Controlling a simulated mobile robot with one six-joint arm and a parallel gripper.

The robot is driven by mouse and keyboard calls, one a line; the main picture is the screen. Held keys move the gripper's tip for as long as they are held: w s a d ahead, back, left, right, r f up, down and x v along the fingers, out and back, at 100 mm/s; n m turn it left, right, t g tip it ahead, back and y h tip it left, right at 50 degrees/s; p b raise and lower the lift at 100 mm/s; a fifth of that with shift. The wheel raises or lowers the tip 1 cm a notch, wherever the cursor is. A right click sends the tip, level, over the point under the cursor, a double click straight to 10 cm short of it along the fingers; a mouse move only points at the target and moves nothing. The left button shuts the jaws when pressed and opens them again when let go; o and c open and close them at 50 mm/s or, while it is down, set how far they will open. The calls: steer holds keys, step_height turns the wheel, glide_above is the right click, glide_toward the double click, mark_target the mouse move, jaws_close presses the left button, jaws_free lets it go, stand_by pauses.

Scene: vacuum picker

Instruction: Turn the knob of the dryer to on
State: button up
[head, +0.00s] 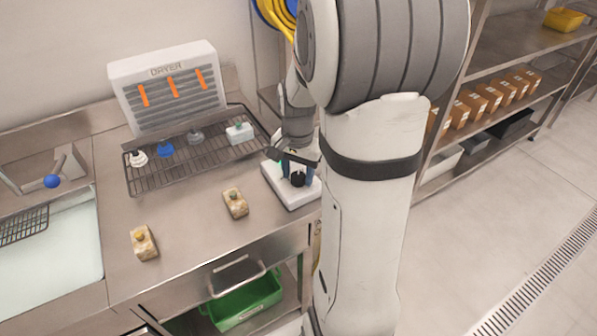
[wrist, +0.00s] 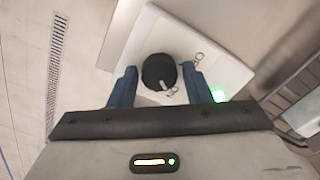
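The black round knob (wrist: 158,70) stands on a white control box (wrist: 225,72). A green light (wrist: 218,95) glows at the box's edge. In the head view the knob (head: 298,180) and box (head: 291,196) are at the counter's right end. My gripper (wrist: 158,72) has its blue fingers on both sides of the knob, with narrow gaps showing; it looks open. In the head view my gripper (head: 296,167) is over the box. The dryer (head: 170,88) stands behind.
A wire rack (head: 180,178) with several suction cups stands in front of the dryer. Two small stone-like blocks (head: 235,203) (head: 144,242) sit on the metal counter. A sink (head: 50,250) is at left. Shelves with boxes (head: 485,98) stand at right.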

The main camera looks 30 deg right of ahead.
mark_target(298, 176)
steer(key=shift+o, duration=0.9)
step_height(298, 176, up, 8)
steer(key=shift+f, duration=0.1)
steer(key=s+a+r+n+t, duration=0.1)
steer(key=s+a+n+t, duration=0.1)
steer(key=s+a+n, duration=0.8)
steer(key=s+a, duration=0.1)
steer(key=s, duration=0.1)
steer(key=shift+s+a+n+t, duration=0.3)
steer(key=shift+a+n, duration=0.1)
